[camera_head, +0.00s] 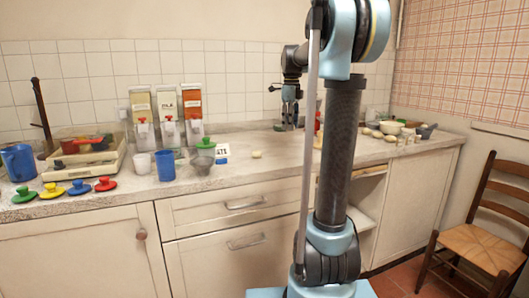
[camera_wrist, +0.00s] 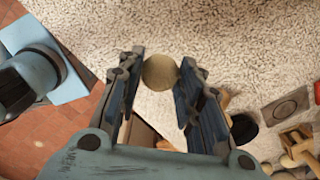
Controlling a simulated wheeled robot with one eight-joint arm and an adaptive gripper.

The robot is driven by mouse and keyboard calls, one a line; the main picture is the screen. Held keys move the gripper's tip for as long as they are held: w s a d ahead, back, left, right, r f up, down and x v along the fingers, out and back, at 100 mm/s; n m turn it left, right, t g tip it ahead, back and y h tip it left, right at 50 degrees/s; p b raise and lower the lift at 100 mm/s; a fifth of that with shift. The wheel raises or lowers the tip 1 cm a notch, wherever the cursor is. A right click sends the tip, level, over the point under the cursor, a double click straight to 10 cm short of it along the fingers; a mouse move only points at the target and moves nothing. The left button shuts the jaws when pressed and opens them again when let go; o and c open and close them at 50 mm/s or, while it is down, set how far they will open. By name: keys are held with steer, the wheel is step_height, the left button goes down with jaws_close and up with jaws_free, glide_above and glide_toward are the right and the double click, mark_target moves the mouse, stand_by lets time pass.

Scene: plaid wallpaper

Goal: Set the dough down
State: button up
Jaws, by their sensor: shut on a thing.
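The dough is a round, dull beige lump (camera_wrist: 160,72) in the wrist view, between the fingertips of my gripper (camera_wrist: 161,78). The gripper is shut on it, with one dark finger on each side. The pale speckled counter top (camera_wrist: 240,45) lies behind the dough; the gap between them cannot be judged. In the head view my gripper (camera_head: 290,118) points down over the back of the counter (camera_head: 300,150), near its middle. The held dough cannot be made out there.
A small pale lump (camera_head: 256,154) lies on the counter, left of my gripper. Three dispensers (camera_head: 168,115), a blue cup (camera_head: 165,165) and coloured knobbed discs (camera_head: 52,190) stand further left. Bowls and small items (camera_head: 388,127) crowd the right. A chair (camera_head: 480,240) stands at right.

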mark_target(289, 153)
steer(key=shift+n, duration=0.5)
steer(key=shift+f, duration=4.95)
steer(key=o, duration=1)
steer(key=shift+f, duration=0.1)
steer(key=shift+o, duration=0.2)
